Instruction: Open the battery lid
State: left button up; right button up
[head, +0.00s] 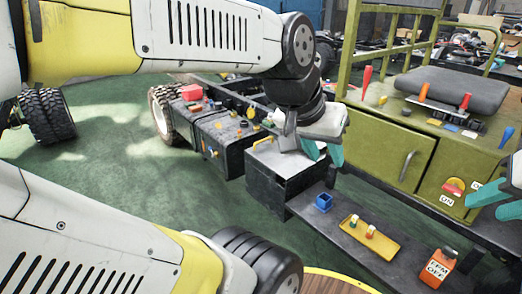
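A black box (277,188), apparently the battery box, stands at the middle of the chassis frame. Its light grey top (270,160), apparently the lid, lies flat on it, with a yellow piece (263,142) at its back edge. My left gripper (323,154) is over the right end of this top, its teal fingers apart with nothing seen between them. The gripper and wrist hide part of the top, and I cannot tell whether the fingers touch it. My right gripper (500,200) is at the right edge, partly cut off, its teal fingers apart and empty.
A green cabinet (383,148) with tools on top stands behind. Green floor (110,165) is clear at left.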

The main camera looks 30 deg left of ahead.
aim_at(266, 156)
jog(key=u, duration=1.05)
jog(key=i+l+u, duration=0.1)
jog(key=i+u, duration=0.25)
jog(key=i, duration=0.2)
jog(key=i+l+u, duration=0.3)
jog(key=i, duration=0.25)
jog(key=j, duration=0.1)
